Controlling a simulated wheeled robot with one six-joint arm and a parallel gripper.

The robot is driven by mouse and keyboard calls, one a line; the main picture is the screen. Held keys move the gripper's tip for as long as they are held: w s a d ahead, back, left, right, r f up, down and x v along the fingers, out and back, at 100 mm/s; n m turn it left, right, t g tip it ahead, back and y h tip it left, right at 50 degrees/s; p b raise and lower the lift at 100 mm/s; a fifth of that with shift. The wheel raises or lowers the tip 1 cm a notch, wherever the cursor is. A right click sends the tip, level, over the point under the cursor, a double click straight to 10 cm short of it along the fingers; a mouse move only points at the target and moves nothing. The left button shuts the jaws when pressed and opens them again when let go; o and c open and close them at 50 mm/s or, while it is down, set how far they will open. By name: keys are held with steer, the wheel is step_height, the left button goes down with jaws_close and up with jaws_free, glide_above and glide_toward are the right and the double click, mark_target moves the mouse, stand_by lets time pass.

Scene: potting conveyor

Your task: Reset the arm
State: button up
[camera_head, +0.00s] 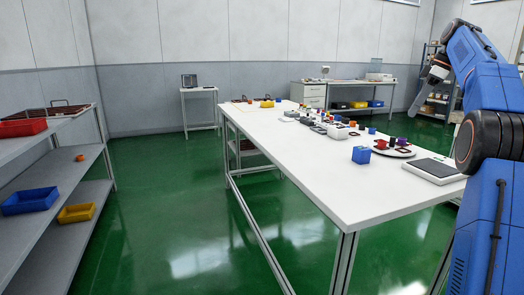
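My blue arm rises along the right edge of the head view and bends over at the top. Its end with my gripper (418,101) hangs in the air at the upper right, above and beyond the right side of the white table (290,160). The gripper is small and seen from the side, so I cannot tell whether its fingers are open or shut. I see nothing clearly held in it.
A blue cube (361,155), a white plate (379,151) with small items and a dark flat panel (436,168) are on the table's right part. Small coloured objects line its far side. A grey shelf (70,190) stands left. Green floor is clear between.

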steer(key=s+a+f+m+t+h, duration=0.1)
steer(key=s+a+f+m, duration=0.2)
steer(key=s+a, duration=0.65)
steer(key=s+a+f+m+h, duration=0.1)
steer(key=s+a+f+m, duration=0.2)
steer(key=s+a, duration=0.65)
steer(key=s+a+f+m+t, duration=0.1)
steer(key=s+a+f+m, duration=0.1)
steer(key=s+f, duration=1.1)
steer(key=s+a+f+m+h, duration=0.1)
steer(key=s+a+f+m, duration=0.2)
steer(key=s+f, duration=1)
steer(key=s, duration=0.3)
steer(key=shift+a+m+t+h, duration=0.15)
steer(key=shift+m+t+h, duration=0.15)
steer(key=shift+t, duration=0.1)
steer(key=shift+w, duration=0.1)
